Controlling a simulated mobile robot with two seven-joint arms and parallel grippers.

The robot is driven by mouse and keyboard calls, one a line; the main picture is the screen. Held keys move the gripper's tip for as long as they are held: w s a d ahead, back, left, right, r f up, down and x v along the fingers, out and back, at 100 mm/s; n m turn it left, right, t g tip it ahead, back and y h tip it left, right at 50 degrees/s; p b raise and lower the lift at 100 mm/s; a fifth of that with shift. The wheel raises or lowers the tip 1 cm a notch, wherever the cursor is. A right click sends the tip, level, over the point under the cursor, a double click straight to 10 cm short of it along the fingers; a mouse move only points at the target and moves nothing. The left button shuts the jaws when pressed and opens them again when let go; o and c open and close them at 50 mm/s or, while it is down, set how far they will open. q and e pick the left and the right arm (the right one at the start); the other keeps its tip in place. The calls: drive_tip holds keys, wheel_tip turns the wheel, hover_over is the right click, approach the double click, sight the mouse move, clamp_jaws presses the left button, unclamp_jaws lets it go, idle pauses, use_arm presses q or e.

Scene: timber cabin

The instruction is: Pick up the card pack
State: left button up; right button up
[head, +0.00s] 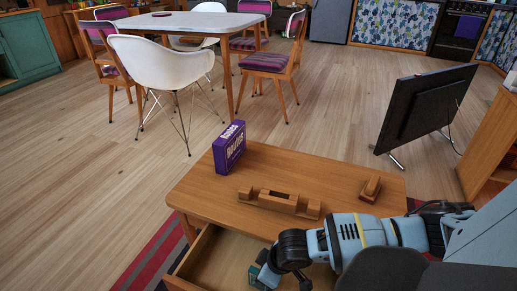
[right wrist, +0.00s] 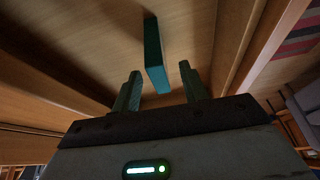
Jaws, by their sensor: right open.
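A teal, narrow box that looks like the card pack (right wrist: 154,55) lies on the wooden floor of the open drawer in the right wrist view. My right gripper (right wrist: 160,72) is open there, with one finger on each side of the pack's near end. The pack extends ahead of the fingertips, and I cannot tell whether either finger touches it. In the head view my right gripper (head: 262,278) reaches down into the drawer, and its own wrist hides most of the pack. My left gripper is in neither view.
The open drawer (head: 223,251) belongs to a low wooden table (head: 203,195). On its top stand a purple box (head: 229,147), a wooden holder (head: 278,202) and a small wooden block (head: 371,188). Drawer walls (right wrist: 237,45) flank my gripper. A black screen (head: 424,107) stands behind right.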

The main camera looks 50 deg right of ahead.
drive_tip(key=b+x, duration=0.2)
drive_tip(key=x, duration=0.2)
drive_tip(key=shift+w+f+b, duration=0.1)
drive_tip(key=shift+f+b, duration=0.2)
drive_tip(key=shift+b, duration=0.1)
drive_tip(key=shift+w+f, duration=0.15)
drive_tip(key=shift+f, duration=0.05)
drive_tip(key=shift+r, duration=0.1)
drive_tip(key=shift+c, duration=0.4)
drive_tip(key=c, duration=0.7)
clamp_jaws()
